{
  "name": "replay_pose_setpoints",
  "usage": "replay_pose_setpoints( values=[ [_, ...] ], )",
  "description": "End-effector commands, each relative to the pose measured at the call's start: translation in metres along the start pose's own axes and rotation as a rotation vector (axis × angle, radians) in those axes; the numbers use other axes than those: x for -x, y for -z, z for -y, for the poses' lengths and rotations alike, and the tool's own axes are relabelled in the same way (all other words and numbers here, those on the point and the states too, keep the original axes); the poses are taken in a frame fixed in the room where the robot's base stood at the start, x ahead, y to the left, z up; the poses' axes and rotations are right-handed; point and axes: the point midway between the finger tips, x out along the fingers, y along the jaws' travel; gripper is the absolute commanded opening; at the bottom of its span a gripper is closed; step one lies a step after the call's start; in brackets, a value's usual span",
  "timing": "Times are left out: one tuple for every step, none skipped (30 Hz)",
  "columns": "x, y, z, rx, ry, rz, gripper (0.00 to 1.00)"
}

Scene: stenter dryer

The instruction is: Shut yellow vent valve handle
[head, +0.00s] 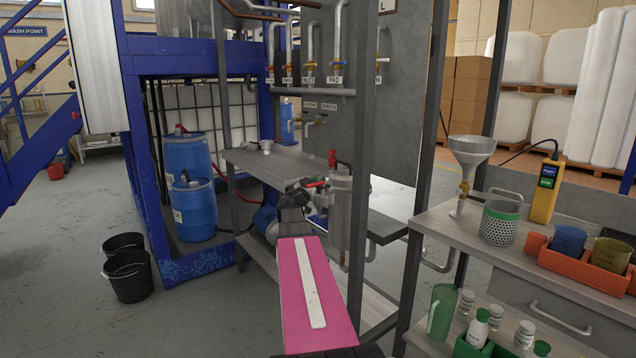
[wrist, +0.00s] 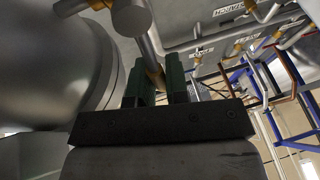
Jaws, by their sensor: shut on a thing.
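In the wrist view my gripper (wrist: 156,82) has its two green fingers closed on either side of a slim, dull brownish-yellow bar. I take this bar to be the yellow vent valve handle (wrist: 153,63). It runs up from between the fingers towards a round grey pipe end (wrist: 131,16). Its tip between the fingers is partly hidden. In the head view my pink arm reaches forward to the metal vessel (head: 341,210). My dark wrist is beside it, and the fingers and the yellow handle cannot be made out there.
Red handles (head: 332,159) show at the vessel top. A grey upright post (head: 361,150) stands close right of my arm. A bench (head: 470,235) with a funnel and containers is at right. Black buckets (head: 130,275) stand on the left floor, which is otherwise mostly clear.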

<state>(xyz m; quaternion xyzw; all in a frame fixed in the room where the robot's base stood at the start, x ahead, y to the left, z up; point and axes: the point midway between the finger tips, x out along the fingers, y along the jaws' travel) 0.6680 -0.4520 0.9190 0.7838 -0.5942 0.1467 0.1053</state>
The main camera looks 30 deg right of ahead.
Motion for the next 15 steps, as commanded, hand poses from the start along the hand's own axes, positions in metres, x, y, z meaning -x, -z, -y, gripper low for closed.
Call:
replay_pose_setpoints(
  values=[
    [0.0011, -0.0009, -0.0018, -0.008, -0.004, 0.003, 0.00],
    [0.0011, -0.0010, -0.0019, -0.009, -0.005, 0.003, 0.00],
    [0.0012, -0.0010, -0.0020, -0.010, -0.005, 0.003, 0.00],
    [0.0012, -0.0010, -0.0021, -0.010, -0.005, 0.003, 0.00],
    [0.0012, -0.0010, -0.0021, -0.010, -0.005, 0.003, 0.00],
    [0.0012, -0.0010, -0.0022, -0.010, -0.006, 0.003, 0.00],
    [0.0012, -0.0011, -0.0022, -0.010, -0.006, 0.003, 0.00],
    [0.0013, -0.0011, -0.0023, -0.010, -0.006, 0.003, 0.00],
    [0.0013, -0.0011, -0.0023, -0.010, -0.006, 0.003, 0.00],
    [0.0013, -0.0011, -0.0024, -0.010, -0.006, 0.003, 0.00],
    [0.0013, -0.0012, -0.0024, -0.010, -0.006, 0.003, 0.18],
    [0.0013, -0.0011, -0.0024, -0.010, -0.006, 0.003, 0.31],
    [0.0013, -0.0010, -0.0023, -0.010, -0.005, 0.003, 0.39],
    [0.0012, -0.0009, -0.0022, -0.009, -0.005, 0.003, 0.39],
    [0.0011, -0.0008, -0.0020, -0.009, -0.005, 0.002, 0.39]
  ],
)
